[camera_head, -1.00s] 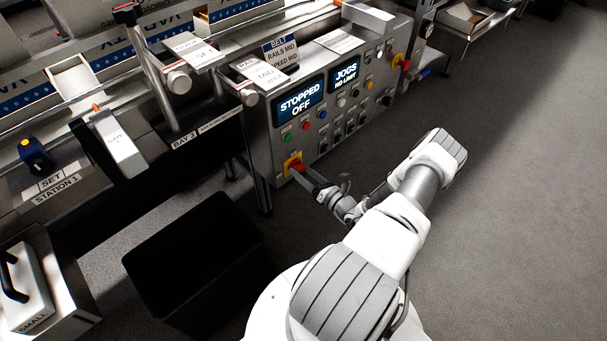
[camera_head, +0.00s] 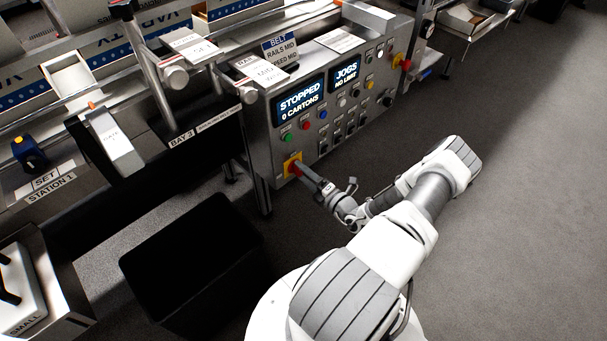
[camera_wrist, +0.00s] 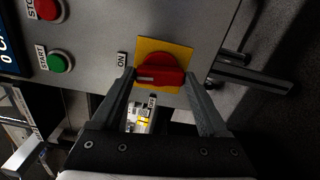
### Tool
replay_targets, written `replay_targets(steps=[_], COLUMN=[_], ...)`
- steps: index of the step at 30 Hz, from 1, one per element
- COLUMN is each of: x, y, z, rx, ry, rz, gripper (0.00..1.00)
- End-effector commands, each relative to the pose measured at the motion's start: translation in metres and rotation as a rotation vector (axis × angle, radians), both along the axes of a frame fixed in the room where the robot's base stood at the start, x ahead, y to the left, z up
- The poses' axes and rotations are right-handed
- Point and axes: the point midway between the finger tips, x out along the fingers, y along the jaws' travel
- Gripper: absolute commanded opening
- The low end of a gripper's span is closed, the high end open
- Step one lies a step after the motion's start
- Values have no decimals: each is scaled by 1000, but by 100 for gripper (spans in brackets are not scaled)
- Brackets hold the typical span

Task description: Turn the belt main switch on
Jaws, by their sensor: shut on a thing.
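The belt main switch is a red rotary handle (camera_wrist: 160,75) on a yellow plate (camera_wrist: 178,48), low on the front of the grey control panel (camera_head: 262,135). It also shows in the head view, where the yellow plate (camera_head: 291,160) is partly hidden by my gripper. My gripper (camera_wrist: 158,84) has its two fingers on either side of the red handle, shut on it. In the wrist view the handle lies across the plate, its white mark toward the side with the ON label (camera_wrist: 121,60). The panel display (camera_head: 299,100) reads "STOPPED 0 CARTONS".
Green start (camera_head: 288,137) and red stop (camera_head: 306,125) buttons sit just above the switch. A second display (camera_head: 346,75) reads "JOGS NO LIMIT". A black bin (camera_head: 195,265) stands on the floor to the left. The floor right of my arm is clear.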

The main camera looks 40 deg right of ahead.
Motion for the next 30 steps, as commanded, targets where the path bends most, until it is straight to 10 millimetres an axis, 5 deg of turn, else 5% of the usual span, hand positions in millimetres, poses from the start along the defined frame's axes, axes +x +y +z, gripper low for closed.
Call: replay_targets(steps=[25,26,30], x=[-2,-2,-1], y=[3,3,2], z=[-2,-2,-1], rx=[149,149,148], ry=[16,16,15], rz=[4,4,4], gripper=[22,79,100])
